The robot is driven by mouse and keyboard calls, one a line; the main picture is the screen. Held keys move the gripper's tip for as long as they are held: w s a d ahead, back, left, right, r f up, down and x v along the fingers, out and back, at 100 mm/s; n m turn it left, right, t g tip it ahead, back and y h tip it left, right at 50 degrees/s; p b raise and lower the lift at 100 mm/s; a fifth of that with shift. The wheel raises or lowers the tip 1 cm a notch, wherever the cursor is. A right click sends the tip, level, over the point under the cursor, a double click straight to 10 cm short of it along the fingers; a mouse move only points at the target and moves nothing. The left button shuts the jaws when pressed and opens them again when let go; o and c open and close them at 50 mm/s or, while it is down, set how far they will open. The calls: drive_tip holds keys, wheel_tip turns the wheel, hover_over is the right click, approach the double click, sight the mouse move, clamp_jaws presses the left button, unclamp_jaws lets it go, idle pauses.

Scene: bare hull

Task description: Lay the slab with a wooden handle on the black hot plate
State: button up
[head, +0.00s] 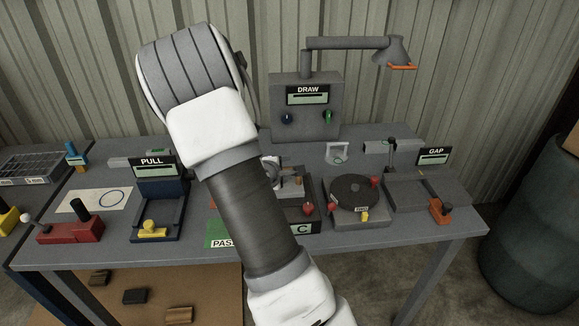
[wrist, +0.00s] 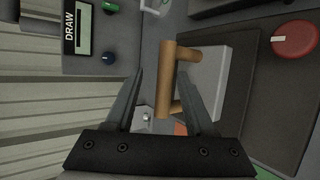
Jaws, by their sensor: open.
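The slab (wrist: 209,85) is a pale grey block with a round wooden handle (wrist: 167,80) standing off it on two posts. In the wrist view it overlaps the left edge of the black hot plate (wrist: 255,95); I cannot tell whether it touches it. The hot plate has a red knob (wrist: 295,40). My gripper (wrist: 160,78) is open, with one finger on each side of the handle bar; contact cannot be told. In the head view my arm hides the gripper and much of the slab; the hot plate's dark top (head: 313,187) shows to the right.
A round dark turntable (head: 350,189) with red knobs stands right of the hot plate. The DRAW box (head: 304,105) with a lamp stands behind. A green PASS mat (head: 217,234) lies front left. The PULL fixture (head: 160,205) is further left, the GAP fixture (head: 425,192) far right.

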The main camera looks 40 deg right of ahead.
drive_tip(key=s+a+r+m+t+y+p, duration=0.1)
drive_tip(key=s+a+r+y, duration=0.15)
drive_tip(key=a+r, duration=0.4)
drive_tip(key=s+a+r+m+t+y, duration=0.1)
drive_tip(key=a+r+m+y, duration=0.2)
drive_tip(key=a, duration=0.6)
drive_tip(key=s+a+r+y+p, duration=0.1)
drive_tip(key=s+a+r+y, duration=0.1)
drive_tip(key=a+r+y, duration=0.45)
drive_tip(key=s+a+r+m+g+h, duration=0.1)
drive_tip(key=s+a+r+m, duration=0.1)
drive_tip(key=s, duration=0.7)
drive_tip(key=s+a+r+m+g+h, duration=0.1)
drive_tip(key=s+a+r+m, duration=0.2)
drive_tip(key=s, duration=0.7)
drive_tip(key=shift+s+a+r+g, duration=0.2)
drive_tip(key=shift+a+g, duration=0.1)
drive_tip(key=shift+a, duration=0.35)
drive_tip(key=shift+d, duration=0.1)
